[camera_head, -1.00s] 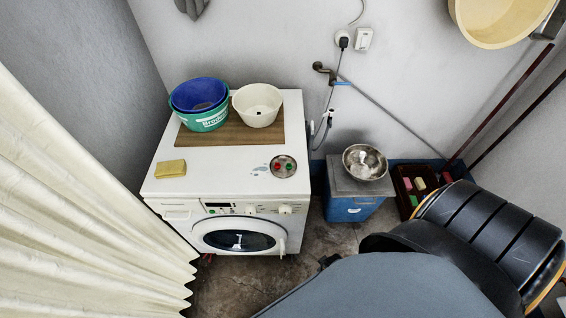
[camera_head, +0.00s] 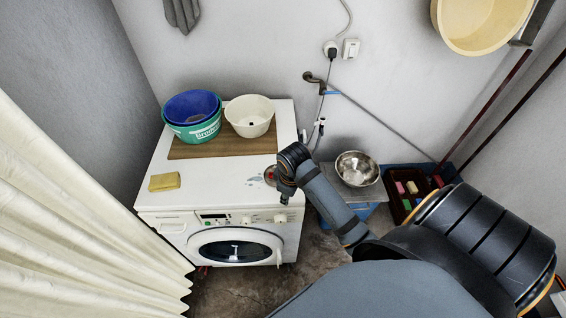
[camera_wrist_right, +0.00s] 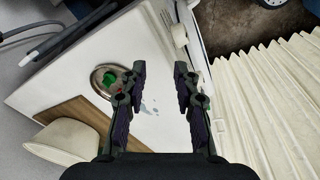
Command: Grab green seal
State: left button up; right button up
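The green seal (camera_wrist_right: 109,79) lies in a small round metal dish (camera_wrist_right: 97,84) on the white washing machine top (camera_head: 214,188). In the head view my right arm covers much of the dish, and a reddish part (camera_head: 269,173) shows beside the arm. My right gripper (camera_wrist_right: 160,72) is open and empty, its two fingers apart above the machine top. In the wrist view the dish and seal are left of the left finger, not between the fingers. In the head view the right gripper (camera_head: 284,196) is over the machine's front right area. My left gripper is not in view.
A wooden board (camera_head: 240,147) at the back of the machine holds blue and green basins (camera_head: 194,116) and a cream basin (camera_head: 250,115). A yellow sponge (camera_head: 164,182) lies front left. A metal bowl (camera_head: 357,168) stands right of the machine. A curtain (camera_head: 70,220) hangs at left.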

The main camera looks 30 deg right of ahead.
jog(key=w+d+r+n+g, duration=0.2)
jog(key=w+d+r+n, duration=0.4)
jog(key=w, duration=0.5)
jog(key=shift+m+y, duration=0.3)
jog(key=shift+m, duration=0.2)
jog(key=f+b, duration=0.2)
jog(key=b, duration=0.1)
jog(key=f+b, duration=0.1)
jog(key=f, duration=0.1)
jog(key=shift+s+a+f+b, duration=0.1)
jog(key=shift+s+a+b, duration=0.15)
jog(key=shift+b, duration=0.15)
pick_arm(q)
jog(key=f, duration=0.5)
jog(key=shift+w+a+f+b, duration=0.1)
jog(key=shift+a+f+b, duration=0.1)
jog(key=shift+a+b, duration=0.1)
pick_arm(e)
jog(key=shift+w+f, duration=0.15)
jog(key=shift+f, duration=0.2)
jog(key=f+b, duration=0.4)
jog(key=shift+d+f, duration=0.2)
jog(key=shift+f, duration=0.1)
jog(key=shift+f+b, duration=0.3)
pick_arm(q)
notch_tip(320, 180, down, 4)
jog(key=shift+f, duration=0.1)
pick_arm(e)
jog(key=shift+r, duration=0.1)
grip_shut()
